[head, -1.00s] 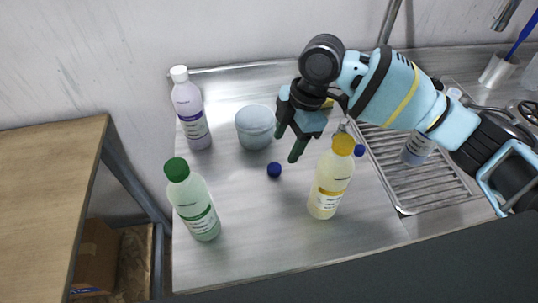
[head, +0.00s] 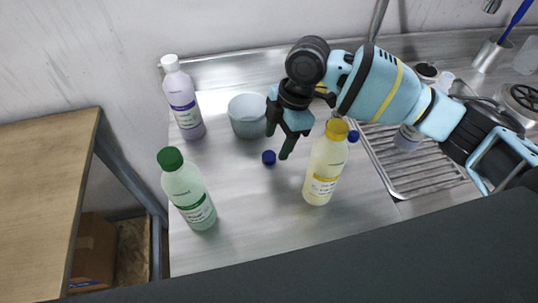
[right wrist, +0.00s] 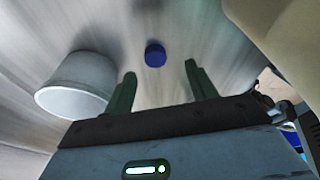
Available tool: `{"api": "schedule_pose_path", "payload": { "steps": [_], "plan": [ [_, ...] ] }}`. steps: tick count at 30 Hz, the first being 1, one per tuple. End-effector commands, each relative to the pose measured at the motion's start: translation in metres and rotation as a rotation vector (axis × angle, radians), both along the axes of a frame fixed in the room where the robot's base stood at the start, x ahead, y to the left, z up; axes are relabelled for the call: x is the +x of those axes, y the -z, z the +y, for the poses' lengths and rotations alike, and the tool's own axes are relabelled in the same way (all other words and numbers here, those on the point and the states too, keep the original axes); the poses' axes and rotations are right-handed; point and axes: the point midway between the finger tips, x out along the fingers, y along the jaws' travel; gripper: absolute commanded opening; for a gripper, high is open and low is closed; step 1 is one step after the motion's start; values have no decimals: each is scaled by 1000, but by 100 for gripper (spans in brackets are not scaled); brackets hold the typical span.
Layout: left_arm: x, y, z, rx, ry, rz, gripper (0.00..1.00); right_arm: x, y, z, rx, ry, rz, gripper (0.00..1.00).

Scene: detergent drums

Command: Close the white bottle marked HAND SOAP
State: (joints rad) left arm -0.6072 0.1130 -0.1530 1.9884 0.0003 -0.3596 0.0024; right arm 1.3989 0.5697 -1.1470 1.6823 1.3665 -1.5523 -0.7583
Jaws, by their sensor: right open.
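A blue cap (head: 268,157) lies on the steel top, and a second blue cap (head: 353,136) shows behind the yellow bottle. My right gripper (head: 279,143) is open and empty beside the first cap. In the right wrist view a blue cap (right wrist: 155,54) shows beyond and between the two fingertips (right wrist: 160,77), apart from them. My left gripper is not in view.
A yellow-capped bottle (head: 325,165) stands just right of the gripper. A grey-white tub (head: 248,118) is close on its left. A green-capped bottle (head: 188,190) and a white-capped purple-label bottle (head: 183,100) stand at the left. The front middle of the steel top is clear.

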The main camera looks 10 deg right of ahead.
Motion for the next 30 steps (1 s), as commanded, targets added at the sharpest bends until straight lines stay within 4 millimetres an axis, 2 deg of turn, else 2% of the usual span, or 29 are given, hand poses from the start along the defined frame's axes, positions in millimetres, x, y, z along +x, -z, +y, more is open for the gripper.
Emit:
{"api": "schedule_pose_path", "payload": {
  "steps": [12, 24, 30],
  "plan": [
    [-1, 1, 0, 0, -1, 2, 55, 4, 46, 15, -1, 1, 2, 57],
    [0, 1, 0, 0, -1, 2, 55, 4, 49, 15, 0, 1, 1, 57],
    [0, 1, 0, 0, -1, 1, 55, 4, 49, 15, 0, 1, 1, 32]
  ]
}}
